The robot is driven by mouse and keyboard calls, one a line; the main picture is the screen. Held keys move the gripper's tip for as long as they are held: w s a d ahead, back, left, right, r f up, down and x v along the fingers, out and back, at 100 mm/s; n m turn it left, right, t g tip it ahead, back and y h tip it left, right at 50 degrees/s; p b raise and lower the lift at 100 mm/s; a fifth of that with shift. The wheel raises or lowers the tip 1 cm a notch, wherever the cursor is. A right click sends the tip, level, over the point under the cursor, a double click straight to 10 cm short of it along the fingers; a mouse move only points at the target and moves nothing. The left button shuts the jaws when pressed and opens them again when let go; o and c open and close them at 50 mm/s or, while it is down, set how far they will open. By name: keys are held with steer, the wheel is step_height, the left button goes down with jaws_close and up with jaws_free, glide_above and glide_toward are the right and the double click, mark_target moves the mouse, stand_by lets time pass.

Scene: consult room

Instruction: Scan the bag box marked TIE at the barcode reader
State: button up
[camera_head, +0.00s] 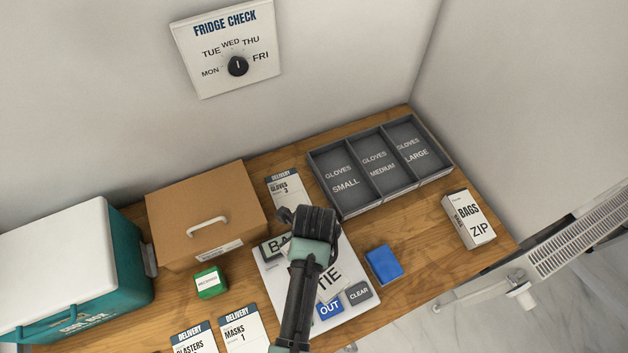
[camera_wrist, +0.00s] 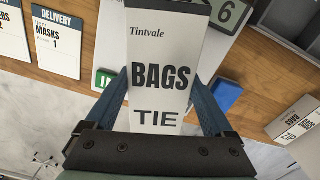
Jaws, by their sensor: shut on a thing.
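The white bag box marked BAGS TIE (camera_wrist: 161,76) is between the two blue fingers of my gripper (camera_wrist: 158,98) in the wrist view, its printed face toward the camera. In the head view my gripper (camera_head: 309,235) is over a white panel (camera_head: 350,262) and covers much of the box; the letters TIE (camera_head: 328,277) show beside it. The panel has a blue OUT button (camera_head: 329,310) and a grey CLEAR button (camera_head: 359,293). I cannot tell whether the box touches the panel.
Another bag box, marked ZIP (camera_head: 468,220), stands at the table's right. A grey glove tray (camera_head: 345,212), blue block (camera_head: 384,264), green box (camera_head: 210,283), cardboard box (camera_head: 200,205), teal cool box (camera_head: 125,270) and delivery cards (camera_head: 236,325) surround the panel. Bare wood lies right of the blue block.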

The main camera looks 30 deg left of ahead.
step_height(320, 180, up, 3)
steer(key=shift+f+p, duration=0.1)
steer(key=shift+p, duration=0.85)
steer(key=shift+r, duration=2)
